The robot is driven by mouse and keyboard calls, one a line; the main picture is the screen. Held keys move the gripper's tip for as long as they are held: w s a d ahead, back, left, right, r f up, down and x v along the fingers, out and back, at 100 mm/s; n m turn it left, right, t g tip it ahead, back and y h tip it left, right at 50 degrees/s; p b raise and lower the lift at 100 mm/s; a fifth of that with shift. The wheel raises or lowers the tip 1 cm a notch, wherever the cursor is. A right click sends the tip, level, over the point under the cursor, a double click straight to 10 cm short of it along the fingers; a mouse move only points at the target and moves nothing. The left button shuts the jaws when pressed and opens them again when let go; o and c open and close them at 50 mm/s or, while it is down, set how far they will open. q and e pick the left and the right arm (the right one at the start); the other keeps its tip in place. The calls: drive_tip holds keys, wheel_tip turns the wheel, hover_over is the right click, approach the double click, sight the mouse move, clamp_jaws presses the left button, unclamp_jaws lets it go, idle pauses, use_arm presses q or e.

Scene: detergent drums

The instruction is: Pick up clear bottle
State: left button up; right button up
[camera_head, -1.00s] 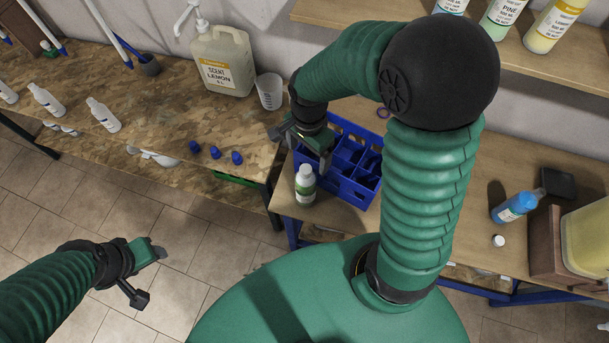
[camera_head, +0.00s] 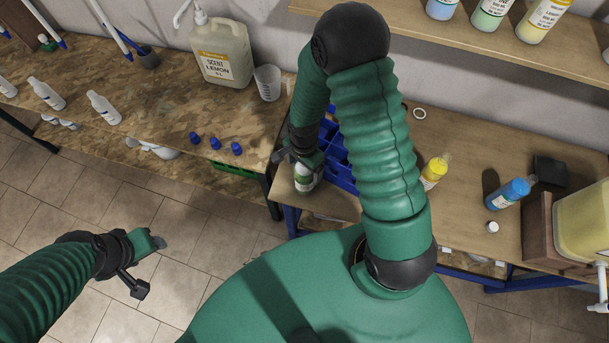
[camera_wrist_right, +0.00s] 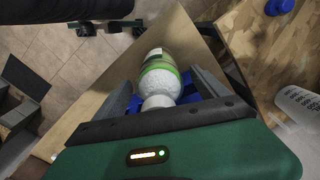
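The clear bottle (camera_head: 304,181), with a green and white label, stands near the left edge of the right table, beside a blue crate (camera_head: 338,165). My right gripper (camera_head: 300,163) is directly at its top and partly hides it. In the right wrist view the bottle (camera_wrist_right: 159,72) lies between the two fingers of my right gripper (camera_wrist_right: 163,88), with its white cap towards the palm. Gaps show beside the cap, so the fingers are open. My left gripper (camera_head: 150,266) is open and empty over the floor, away from both tables.
A large lemon jug (camera_head: 222,58) and a measuring cup (camera_head: 267,83) stand on the left table, with several blue caps (camera_head: 215,143) near its front edge. A yellow bottle (camera_head: 433,173) and a blue bottle (camera_head: 508,193) stand on the right table, right of my arm.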

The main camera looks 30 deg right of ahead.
drive_tip(key=shift+a, duration=0.1)
drive_tip(key=c, duration=0.7)
drive_tip(key=shift+d, duration=0.3)
drive_tip(key=c, duration=1)
drive_tip(key=shift+a, duration=0.1)
clamp_jaws()
drive_tip(key=shift+r, duration=0.1)
